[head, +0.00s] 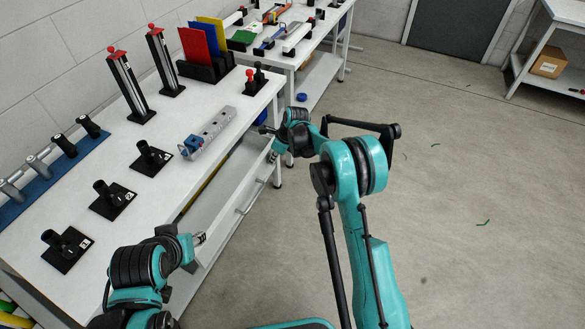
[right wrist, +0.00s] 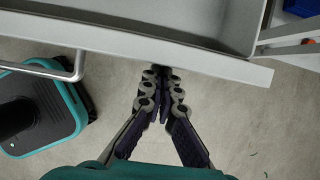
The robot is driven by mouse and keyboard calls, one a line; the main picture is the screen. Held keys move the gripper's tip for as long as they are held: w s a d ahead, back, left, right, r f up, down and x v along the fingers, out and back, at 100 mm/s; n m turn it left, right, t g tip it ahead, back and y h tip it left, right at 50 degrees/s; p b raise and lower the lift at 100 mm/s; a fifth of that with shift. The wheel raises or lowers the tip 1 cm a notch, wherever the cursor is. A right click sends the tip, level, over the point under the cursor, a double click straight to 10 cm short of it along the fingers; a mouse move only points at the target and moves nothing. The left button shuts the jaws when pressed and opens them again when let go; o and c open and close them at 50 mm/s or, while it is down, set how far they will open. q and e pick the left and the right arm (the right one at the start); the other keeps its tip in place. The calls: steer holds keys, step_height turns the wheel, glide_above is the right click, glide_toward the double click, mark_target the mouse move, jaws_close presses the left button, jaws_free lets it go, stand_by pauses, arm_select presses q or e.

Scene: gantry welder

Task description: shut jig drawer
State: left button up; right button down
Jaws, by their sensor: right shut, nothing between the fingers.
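The jig drawer (head: 222,192) is a pale grey drawer under the long white workbench. It stands pulled out, with its inside showing. Its front panel (right wrist: 160,42) crosses the top of the right wrist view, with a bar handle (right wrist: 68,70) at the left. My right gripper (right wrist: 161,72) is shut and empty, its fingertips close to the outer side of the front panel; contact is unclear. In the head view the right gripper (head: 266,130) is at the drawer's far end. My left gripper (head: 199,238) is near the drawer's near end; its fingers are too small to read.
The workbench (head: 130,190) carries black numbered holders (head: 113,197), a grey perforated block (head: 208,130) and two upright posts (head: 127,85). A second bench (head: 300,45) stands behind. Open floor (head: 470,180) lies to the right.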

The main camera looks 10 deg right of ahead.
glide_above(250, 161)
steer(key=shift+p, duration=0.35)
stand_by(0.3)
